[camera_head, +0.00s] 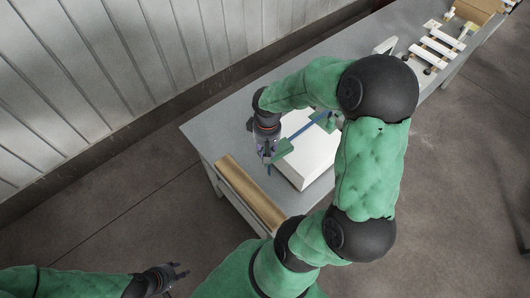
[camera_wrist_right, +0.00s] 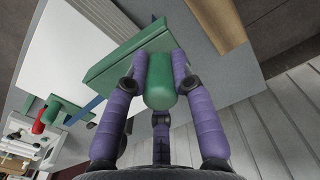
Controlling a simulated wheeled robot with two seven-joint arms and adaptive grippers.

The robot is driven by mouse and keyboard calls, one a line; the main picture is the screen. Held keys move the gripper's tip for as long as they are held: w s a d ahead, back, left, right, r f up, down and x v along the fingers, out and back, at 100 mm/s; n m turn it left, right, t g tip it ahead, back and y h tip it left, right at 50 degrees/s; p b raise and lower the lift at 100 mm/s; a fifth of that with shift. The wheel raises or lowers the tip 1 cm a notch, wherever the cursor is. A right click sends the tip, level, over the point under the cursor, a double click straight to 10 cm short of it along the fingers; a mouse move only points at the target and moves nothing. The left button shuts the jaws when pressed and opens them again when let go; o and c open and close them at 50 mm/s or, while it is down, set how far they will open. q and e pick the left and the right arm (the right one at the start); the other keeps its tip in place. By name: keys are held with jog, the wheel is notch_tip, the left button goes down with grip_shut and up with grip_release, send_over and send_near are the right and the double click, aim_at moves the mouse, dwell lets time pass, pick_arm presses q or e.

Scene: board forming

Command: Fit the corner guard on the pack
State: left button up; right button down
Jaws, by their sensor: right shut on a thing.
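The white pack (camera_head: 308,158) lies on the grey table with a blue strap (camera_head: 302,132) across it. A green corner guard (camera_head: 284,149) is at the pack's left edge. My right gripper (camera_head: 268,153) is shut on this guard; in the right wrist view its purple fingers (camera_wrist_right: 160,80) close around the green grip standing off the guard (camera_wrist_right: 128,55). Whether the guard touches the pack or the strap is unclear. A second green guard (camera_head: 325,119) sits at the strap's far end. My left gripper (camera_head: 182,271) is open and empty, low and away from the table.
A tan cardboard length (camera_head: 249,192) lies along the table's near left edge. White bars on a rack (camera_head: 436,48) and an open cardboard box (camera_head: 478,11) stand at the far right end. The table's left corner (camera_head: 207,132) is clear. A corrugated wall runs behind.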

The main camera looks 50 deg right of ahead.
jog(key=m, duration=0.1)
jog(key=d+m+p, duration=0.1)
jog(key=w+d+m, duration=0.1)
jog(key=shift+r+m+p, duration=0.35)
jog(key=shift+m+p, duration=0.05)
jog(key=w+d+m+p, duration=0.1)
jog(key=d+m+p, duration=0.5)
jog(key=m, duration=0.6)
jog(key=shift+w+d+m, duration=0.2)
jog(key=shift+d+m, duration=0.1)
jog(key=shift+d, duration=0.45)
notch_tip(320, 180, down, 8)
jog(key=b, duration=0.8)
jog(key=shift+b, duration=0.3)
jog(key=shift+f+b, duration=0.3)
